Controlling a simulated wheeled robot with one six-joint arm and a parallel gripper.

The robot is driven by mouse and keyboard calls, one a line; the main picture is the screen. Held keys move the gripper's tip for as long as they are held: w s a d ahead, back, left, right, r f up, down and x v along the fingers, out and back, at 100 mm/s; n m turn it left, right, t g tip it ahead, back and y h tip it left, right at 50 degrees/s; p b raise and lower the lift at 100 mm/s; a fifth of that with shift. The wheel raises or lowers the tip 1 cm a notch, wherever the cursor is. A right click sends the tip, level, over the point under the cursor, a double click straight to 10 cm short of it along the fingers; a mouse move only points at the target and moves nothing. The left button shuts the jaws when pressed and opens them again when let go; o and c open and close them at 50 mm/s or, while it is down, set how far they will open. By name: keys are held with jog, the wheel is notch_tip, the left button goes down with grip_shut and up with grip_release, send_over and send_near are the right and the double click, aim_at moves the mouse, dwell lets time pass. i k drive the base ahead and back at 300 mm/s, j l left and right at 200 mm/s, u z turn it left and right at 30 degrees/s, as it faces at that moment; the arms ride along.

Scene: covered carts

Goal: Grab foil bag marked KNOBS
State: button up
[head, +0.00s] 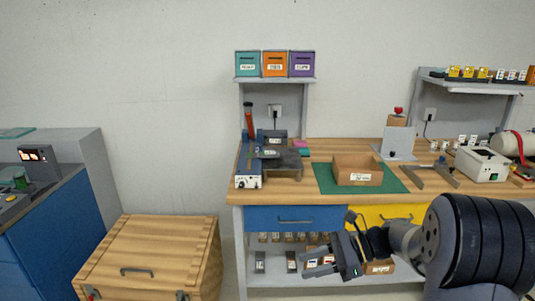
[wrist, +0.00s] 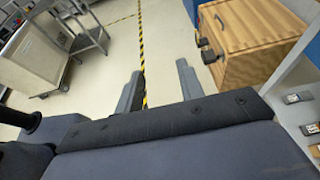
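No foil bag with a readable KNOBS mark shows in either view. Several small dark labelled packets or boxes (head: 291,262) stand on the shelf under the workbench, their labels too small to read. My gripper (head: 308,262) is in front of that shelf in the head view and hides part of it. In the wrist view its two fingers (wrist: 160,92) stand apart with only floor seen between them. It is open and empty. A wooden chest (head: 150,250) with a handle on its lid is closed; it also shows in the wrist view (wrist: 250,45).
The workbench (head: 215,196) carries an open cardboard box (head: 357,170) on a green mat (head: 325,180) and a blue-based machine (head: 248,181). A blue drawer (head: 295,217) and a yellow drawer (head: 385,215) are shut. Teal, orange and purple bins (head: 275,63) sit above. A grey cart (wrist: 35,50) stands apart.

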aim_at(264, 155)
jog(key=i, duration=2.4)
jog(key=j+u, duration=0.05)
jog(key=j, duration=0.1)
